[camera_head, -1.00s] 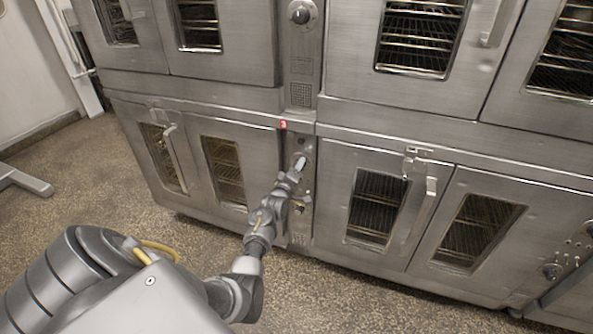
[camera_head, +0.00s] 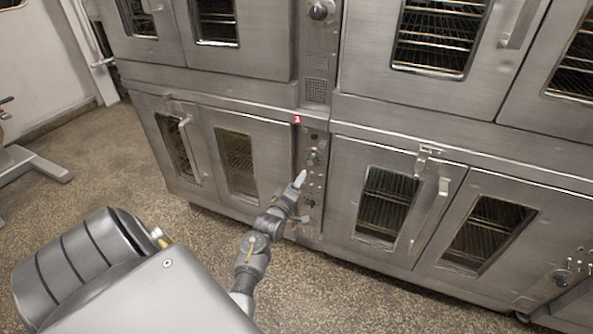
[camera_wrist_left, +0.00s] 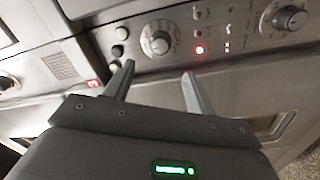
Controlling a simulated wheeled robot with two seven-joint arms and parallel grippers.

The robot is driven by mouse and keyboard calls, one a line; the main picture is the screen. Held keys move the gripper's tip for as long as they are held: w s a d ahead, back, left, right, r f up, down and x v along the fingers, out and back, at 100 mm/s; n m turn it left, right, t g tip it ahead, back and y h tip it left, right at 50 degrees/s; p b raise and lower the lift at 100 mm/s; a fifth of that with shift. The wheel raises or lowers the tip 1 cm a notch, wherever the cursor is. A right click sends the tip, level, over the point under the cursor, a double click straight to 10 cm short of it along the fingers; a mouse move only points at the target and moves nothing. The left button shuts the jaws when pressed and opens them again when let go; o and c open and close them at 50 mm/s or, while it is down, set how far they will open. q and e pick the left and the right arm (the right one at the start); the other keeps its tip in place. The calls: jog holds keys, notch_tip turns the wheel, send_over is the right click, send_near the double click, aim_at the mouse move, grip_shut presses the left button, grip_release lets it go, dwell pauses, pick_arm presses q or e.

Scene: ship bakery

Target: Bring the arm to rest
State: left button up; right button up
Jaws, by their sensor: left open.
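My left arm comes in from the lower left in the head view, and its gripper (camera_head: 300,182) is in front of the narrow control panel (camera_head: 313,160) between the lower ovens. In the left wrist view the gripper (camera_wrist_left: 155,85) has its two fingers spread apart with nothing between them. The panel with its knobs (camera_wrist_left: 156,44) and a lit red light (camera_wrist_left: 199,49) lies just beyond the fingertips. I cannot tell a touch there. My right gripper is not in view.
Stacked steel ovens fill the back, with the lower left oven door (camera_head: 245,165) and lower right oven door (camera_head: 385,195) shut. A grey stand foot (camera_head: 40,165) is on the floor at left. The speckled floor (camera_head: 330,290) in front is clear.

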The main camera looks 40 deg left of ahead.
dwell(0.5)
